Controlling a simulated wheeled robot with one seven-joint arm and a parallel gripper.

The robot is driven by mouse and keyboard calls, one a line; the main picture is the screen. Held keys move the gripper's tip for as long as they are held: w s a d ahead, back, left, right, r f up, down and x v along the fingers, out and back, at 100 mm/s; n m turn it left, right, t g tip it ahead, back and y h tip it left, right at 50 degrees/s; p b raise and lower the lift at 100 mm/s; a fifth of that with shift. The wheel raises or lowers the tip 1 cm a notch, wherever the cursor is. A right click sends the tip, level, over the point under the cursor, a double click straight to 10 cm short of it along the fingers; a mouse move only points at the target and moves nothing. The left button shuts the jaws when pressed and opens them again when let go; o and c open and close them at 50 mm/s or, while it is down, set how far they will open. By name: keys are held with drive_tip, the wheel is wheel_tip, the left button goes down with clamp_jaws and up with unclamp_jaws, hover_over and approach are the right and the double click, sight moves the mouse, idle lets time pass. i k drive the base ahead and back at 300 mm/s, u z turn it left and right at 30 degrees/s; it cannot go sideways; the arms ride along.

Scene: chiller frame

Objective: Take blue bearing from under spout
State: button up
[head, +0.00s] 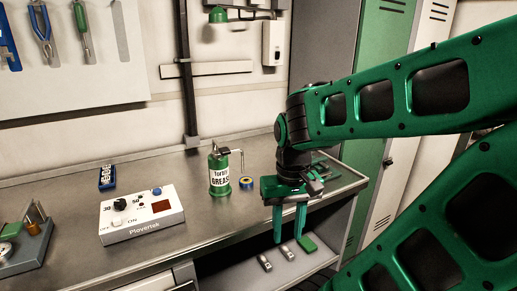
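A small blue bearing (247,183) with a yellowish middle sits on the metal bench beneath the thin spout (236,151) of a green and white grease dispenser (219,175). The spout's tip hangs just above the bearing; I cannot tell whether they touch. My gripper (289,240) points down, to the right of the bearing and nearer the camera, over the bench's front edge in the picture. Its two green fingers are apart with nothing between them. Nothing hides the bearing.
A white control box (142,216) with knobs stands left of the dispenser, with a blue block (107,178) behind it. Small items lie on a lower shelf (255,276) below my gripper. A green locker (372,130) stands at the right. The bench around the bearing's front is clear.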

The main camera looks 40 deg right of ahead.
sight(244, 182)
drive_tip(key=k, duration=1.3)
drive_tip(key=z, duration=0.55)
drive_tip(key=i, duration=1.65)
drive_tip(key=u, duration=0.05)
